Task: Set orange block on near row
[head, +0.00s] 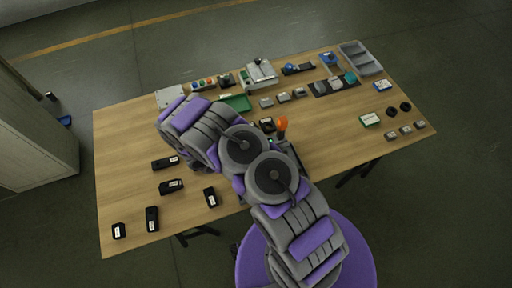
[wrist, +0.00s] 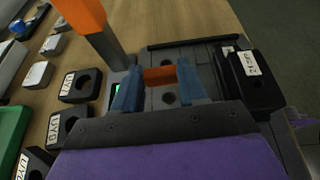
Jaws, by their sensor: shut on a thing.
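My gripper (wrist: 158,88) shows in the wrist view with two blue fingers, shut on a small orange block (wrist: 159,76). The block sits between the fingertips, above a dark grey fixture (wrist: 200,55) with round holes. I cannot tell whether the block touches the fixture. In the head view my arm hides the gripper and the block. Part of the fixture (head: 291,150) shows beside my arm. I cannot make out the rows of holes clearly, as the gripper covers much of the fixture.
An orange-topped post (wrist: 86,18) stands left of the fixture; its orange top (head: 281,123) also shows in the head view. Black labelled blocks (wrist: 78,86) stand at left, another (wrist: 250,80) at right. A green tray (head: 236,102) lies behind my arm. The wooden table's (head: 125,185) left part has bare room.

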